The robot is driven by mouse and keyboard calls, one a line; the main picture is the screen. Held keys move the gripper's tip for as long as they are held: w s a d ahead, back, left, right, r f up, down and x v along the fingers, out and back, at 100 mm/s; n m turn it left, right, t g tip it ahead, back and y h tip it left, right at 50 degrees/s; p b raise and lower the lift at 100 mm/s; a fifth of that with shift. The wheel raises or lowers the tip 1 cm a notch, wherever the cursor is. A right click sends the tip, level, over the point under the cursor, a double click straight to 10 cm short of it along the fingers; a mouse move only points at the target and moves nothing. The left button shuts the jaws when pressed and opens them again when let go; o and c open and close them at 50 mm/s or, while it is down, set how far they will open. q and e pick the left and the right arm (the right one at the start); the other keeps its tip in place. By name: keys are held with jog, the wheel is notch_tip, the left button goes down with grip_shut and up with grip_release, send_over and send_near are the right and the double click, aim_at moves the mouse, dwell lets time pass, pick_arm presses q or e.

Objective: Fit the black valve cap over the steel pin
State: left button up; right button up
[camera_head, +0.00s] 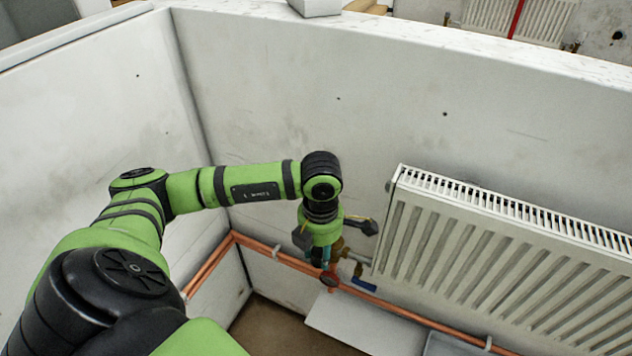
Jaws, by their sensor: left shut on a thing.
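My left gripper (322,262) points down at the valve fittings beside the left end of the radiator. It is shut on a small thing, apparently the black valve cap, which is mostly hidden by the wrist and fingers. The brass valve fitting (347,253) is partly visible just right of the gripper. The steel pin cannot be made out. Whether the cap touches the pin or is apart from it cannot be told. My right gripper is not in view.
The white radiator (490,265) stands close on the right. Copper pipes (262,250) run low along the walls. A red handle (329,278) and a blue handle (363,285) sit under the fitting. A pale board (350,322) lies below; the left wall corner is clear.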

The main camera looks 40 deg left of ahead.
pick_arm(q)
jog(key=shift+s+a+f+n, duration=0.15)
jog(key=shift+a+n, duration=0.2)
jog(key=shift+n, duration=0.35)
jog(key=shift+a+n, duration=0.15)
jog(key=shift+n, duration=0.15)
jog(key=shift+f, duration=0.15)
jog(key=w+f+b, duration=0.1)
jog(key=w, duration=0.2)
jog(key=w+a+b, duration=0.1)
jog(key=w+b, duration=0.1)
jog(key=w, duration=0.1)
jog(key=w+a+f+b, duration=0.1)
jog(key=w, duration=0.3)
jog(key=shift+a+f, duration=0.15)
jog(key=shift+f, duration=0.15)
jog(key=shift+w+f+b, duration=0.2)
jog(key=shift+w+b, duration=0.05)
jog(key=shift+b, duration=0.25)
jog(key=shift+w+a+f+b, duration=0.15)
jog(key=shift+f+b, duration=0.6)
jog(key=shift+f, duration=0.1)
jog(key=shift+r, duration=0.3)
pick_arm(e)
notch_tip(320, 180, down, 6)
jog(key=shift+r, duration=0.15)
pick_arm(q)
jog(key=shift+f, duration=0.1)
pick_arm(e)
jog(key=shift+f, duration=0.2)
